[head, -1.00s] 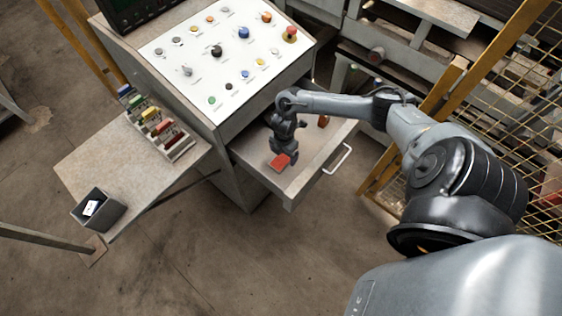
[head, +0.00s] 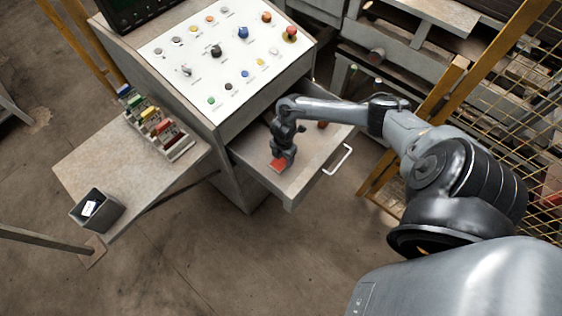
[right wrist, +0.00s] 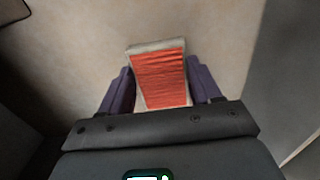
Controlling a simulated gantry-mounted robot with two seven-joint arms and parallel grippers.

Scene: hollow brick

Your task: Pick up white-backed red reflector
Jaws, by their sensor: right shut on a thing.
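The white-backed red reflector (head: 277,166) is in the open drawer (head: 306,183) of the console. In the right wrist view the reflector (right wrist: 160,78) shows a ribbed red face with a pale rim. My right gripper (head: 281,163) is down in the drawer, and its two fingers (right wrist: 158,92) are on either side of the reflector, shut on it. I cannot tell whether the reflector touches the drawer floor. My left gripper is not in view.
The console panel (head: 225,55) has several buttons and knobs. A side table (head: 95,165) at the left holds a rack of coloured items (head: 157,126) and a dark bin (head: 97,210). Yellow mesh fencing (head: 500,110) stands at the right.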

